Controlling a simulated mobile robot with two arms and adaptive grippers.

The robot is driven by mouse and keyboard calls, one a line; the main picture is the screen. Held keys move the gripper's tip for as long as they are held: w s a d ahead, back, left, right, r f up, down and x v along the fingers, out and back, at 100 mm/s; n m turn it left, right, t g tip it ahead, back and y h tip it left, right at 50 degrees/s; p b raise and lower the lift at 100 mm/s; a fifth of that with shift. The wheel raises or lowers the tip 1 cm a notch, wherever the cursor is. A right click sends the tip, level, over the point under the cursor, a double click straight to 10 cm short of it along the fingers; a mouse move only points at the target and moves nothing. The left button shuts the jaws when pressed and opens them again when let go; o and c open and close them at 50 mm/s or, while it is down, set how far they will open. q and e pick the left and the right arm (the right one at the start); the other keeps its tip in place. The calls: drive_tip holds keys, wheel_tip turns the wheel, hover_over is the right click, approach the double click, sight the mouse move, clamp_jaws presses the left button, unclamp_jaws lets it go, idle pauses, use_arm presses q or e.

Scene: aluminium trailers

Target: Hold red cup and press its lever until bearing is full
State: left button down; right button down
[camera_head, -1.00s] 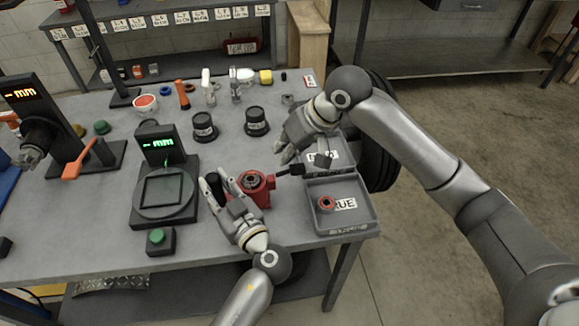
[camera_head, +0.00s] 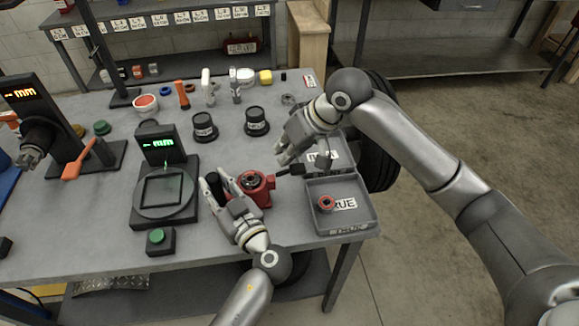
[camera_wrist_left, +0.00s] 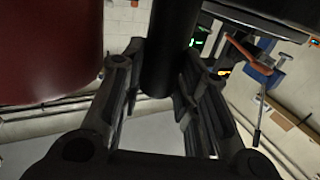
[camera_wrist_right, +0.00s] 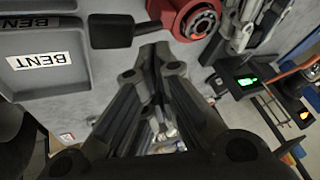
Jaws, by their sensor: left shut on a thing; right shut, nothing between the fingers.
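The red cup (camera_head: 256,188) stands on the grey table, with a ring-shaped bearing (camera_wrist_right: 202,23) visible in its top. Its dark lever (camera_head: 290,170) sticks out to the right; the lever's black paddle (camera_wrist_right: 110,31) shows clearly in the right wrist view. My left gripper (camera_head: 221,181) is shut on the dark cylindrical handle (camera_wrist_left: 165,55) at the cup's left side; the cup's red wall fills the left of that view. My right gripper (camera_head: 281,159) is shut and empty, close to the lever. I cannot tell whether it touches the lever.
A grey tray (camera_head: 366,212) at the table's right edge holds a red bearing (camera_head: 326,203) by its TRUE label. The compartment behind it has a BENT label (camera_wrist_right: 37,62). A gauge with a green display (camera_head: 160,144) stands left, two black-topped pots (camera_head: 257,122) behind.

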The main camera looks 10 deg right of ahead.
drive_tip(key=shift+f, duration=0.15)
idle(0.4)
drive_tip(key=shift+d+f, duration=0.1)
drive_tip(key=shift+f, duration=0.15)
drive_tip(key=shift+d+f, duration=0.2)
drive_tip(key=shift+f, duration=0.4)
drive_tip(key=shift+d+f, duration=0.2)
drive_tip(key=shift+f, duration=0.4)
idle(1.3)
drive_tip(key=shift+r, duration=0.1)
drive_tip(key=shift+a+r, duration=0.25)
drive_tip(key=shift+r, duration=0.5)
drive_tip(key=shift+a+r, duration=0.2)
drive_tip(key=shift+r, duration=0.5)
drive_tip(key=shift+a+r, duration=0.25)
drive_tip(key=shift+r, duration=0.55)
drive_tip(key=shift+a+r, duration=0.3)
drive_tip(key=shift+r, duration=0.55)
drive_tip(key=shift+a+r, duration=0.25)
drive_tip(key=shift+r, duration=0.55)
